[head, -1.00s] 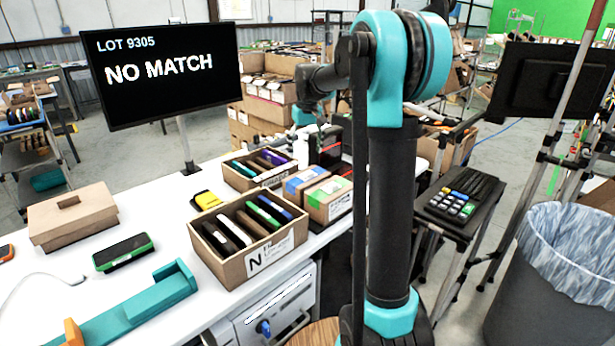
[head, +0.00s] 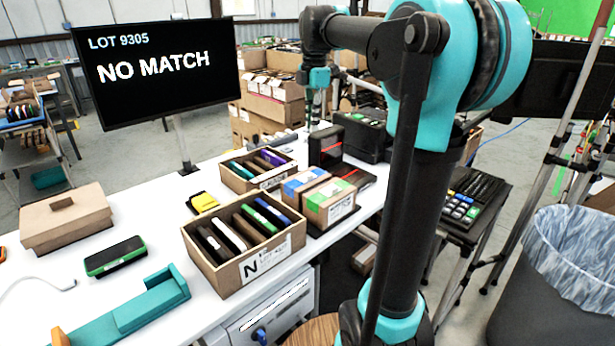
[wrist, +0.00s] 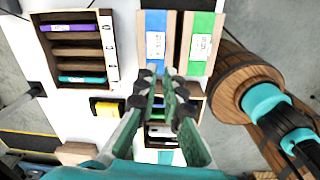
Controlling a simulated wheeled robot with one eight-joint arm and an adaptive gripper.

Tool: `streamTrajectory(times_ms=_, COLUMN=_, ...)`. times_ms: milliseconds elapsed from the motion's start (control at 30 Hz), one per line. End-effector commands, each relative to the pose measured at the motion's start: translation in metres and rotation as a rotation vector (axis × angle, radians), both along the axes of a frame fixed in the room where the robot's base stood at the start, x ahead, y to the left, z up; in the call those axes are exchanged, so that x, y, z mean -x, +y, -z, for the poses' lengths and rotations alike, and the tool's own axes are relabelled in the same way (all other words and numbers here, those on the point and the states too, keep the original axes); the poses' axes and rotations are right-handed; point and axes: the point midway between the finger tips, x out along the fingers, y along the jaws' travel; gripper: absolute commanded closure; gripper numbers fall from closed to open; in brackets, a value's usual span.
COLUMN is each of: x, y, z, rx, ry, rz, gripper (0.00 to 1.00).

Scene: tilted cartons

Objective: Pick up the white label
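My gripper (wrist: 161,73) reaches forward in the wrist view, its two fingers apart with nothing between them. Several white labels show, and I cannot tell which is the task's. One white label (wrist: 155,45) is on the blue-taped box (wrist: 156,22), ahead of the fingertips. Another white label (wrist: 201,47) is on the green-taped box (wrist: 205,24). In the head view, a white label marked N (head: 264,262) is on the front of the near open carton (head: 213,281). The blue-taped box (head: 303,177) and green-taped box (head: 332,190) stand behind it.
A second open carton (head: 236,184) holds several coloured devices. A yellow object (head: 204,202), a lidded brown box (head: 66,217), a green-edged device (head: 115,257) and a teal tray (head: 130,312) lie on the white table. A monitor (head: 157,70) reads NO MATCH.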

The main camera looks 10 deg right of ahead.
Motion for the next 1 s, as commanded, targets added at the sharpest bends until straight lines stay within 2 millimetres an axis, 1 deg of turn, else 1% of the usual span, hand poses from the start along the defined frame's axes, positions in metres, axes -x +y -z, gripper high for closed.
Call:
streamTrajectory(times_ms=33, x=0.005, y=0.0, z=-0.004, rx=0.002, ry=0.002, rz=-0.06, gripper=0.92)
streamTrajectory(times_ms=100, x=0.009, y=0.0, z=-0.008, rx=0.005, ry=0.004, rz=-0.127, gripper=0.92)
streamTrajectory(times_ms=167, x=0.011, y=0.0, z=-0.01, rx=0.006, ry=0.006, rz=-0.163, gripper=0.92)
streamTrajectory(times_ms=267, x=0.012, y=0.0, z=-0.006, rx=0.006, ry=0.007, rz=-0.189, gripper=0.92)
streamTrajectory(times_ms=367, x=0.012, y=0.0, z=0.008, rx=0.006, ry=0.007, rz=-0.191, gripper=0.92)
streamTrajectory(times_ms=700, x=0.01, y=0.001, z=0.075, rx=0.006, ry=0.006, rz=-0.189, gripper=0.92)
streamTrajectory(times_ms=800, x=0.01, y=0.001, z=0.092, rx=0.006, ry=0.006, rz=-0.188, gripper=0.92)
streamTrajectory(times_ms=900, x=0.009, y=0.002, z=0.104, rx=0.006, ry=0.006, rz=-0.188, gripper=0.92)
streamTrajectory(times_ms=1000, x=0.009, y=0.002, z=0.11, rx=0.006, ry=0.006, rz=-0.188, gripper=0.92)
